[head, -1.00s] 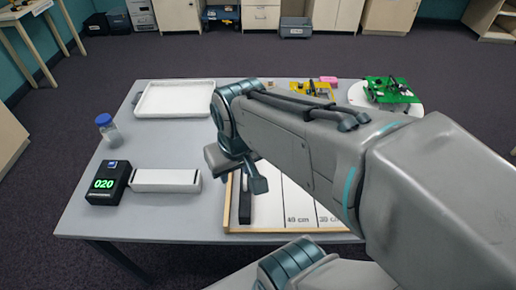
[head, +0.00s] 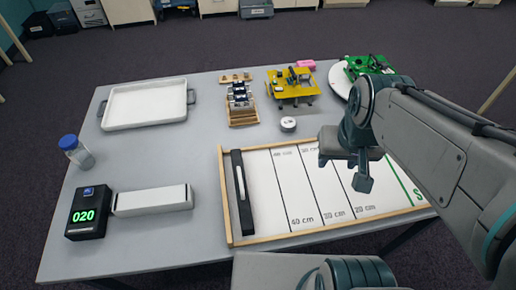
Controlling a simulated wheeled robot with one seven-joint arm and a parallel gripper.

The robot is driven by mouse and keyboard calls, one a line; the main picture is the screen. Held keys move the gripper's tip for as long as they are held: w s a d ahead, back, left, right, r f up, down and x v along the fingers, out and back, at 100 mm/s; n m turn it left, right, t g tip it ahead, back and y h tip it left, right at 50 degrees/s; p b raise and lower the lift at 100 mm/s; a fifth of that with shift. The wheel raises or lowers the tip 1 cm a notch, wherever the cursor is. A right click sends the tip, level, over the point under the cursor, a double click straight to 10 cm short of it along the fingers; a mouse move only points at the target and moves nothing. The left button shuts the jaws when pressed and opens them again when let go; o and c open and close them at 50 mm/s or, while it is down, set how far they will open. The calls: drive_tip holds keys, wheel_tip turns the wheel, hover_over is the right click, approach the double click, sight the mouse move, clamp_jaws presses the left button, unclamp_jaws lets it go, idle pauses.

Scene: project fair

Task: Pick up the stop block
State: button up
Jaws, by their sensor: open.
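A long black block with a pale strip on top (head: 242,193) looks like the stop block. It lies inside the left end of a wood-framed white board (head: 225,205), across the board beside the 40 cm line. My gripper (head: 345,172) is open and hangs above the right half of the board, near the 30 cm and 20 cm lines. It is well to the right of the black block and apart from it. My gripper hides part of the board; the black block is in clear view.
A black box reading 020 (head: 88,215) and a white bar (head: 152,200) stand left of the board. Behind are a blue-capped bottle (head: 76,152), white tray (head: 147,108), wooden rack (head: 243,118), small white disc (head: 288,124), yellow stand (head: 293,84) and green model (head: 369,66).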

drive_tip(key=w+a+f+n+g+b, duration=0.1)
drive_tip(key=w+a+f, duration=0.35)
drive_tip(key=a, duration=0.35)
drive_tip(key=n+g+y+b, duration=0.1)
drive_tip(key=n+g+y, duration=0.1)
approach(242, 184)
drive_tip(key=f, duration=0.4)
drive_tip(key=w+f+b, duration=0.1)
drive_tip(key=f, duration=0.2)
drive_tip(key=shift+a+f, duration=0.1)
drive_tip(key=shift+a, duration=0.15)
drive_tip(key=shift+w+a+f, duration=0.1)
drive_tip(key=shift+a+f, duration=0.15)
drive_tip(key=shift+f, duration=0.6)
drive_tip(key=shift+a+f, duration=0.25)
drive_tip(key=shift+f, duration=0.6)
drive_tip(key=shift+a+f, duration=0.2)
drive_tip(key=shift+f, duration=0.65)
drive_tip(key=c, duration=0.8)
drive_tip(key=shift+r, duration=0.1)
drive_tip(key=shift+c, duration=0.2)
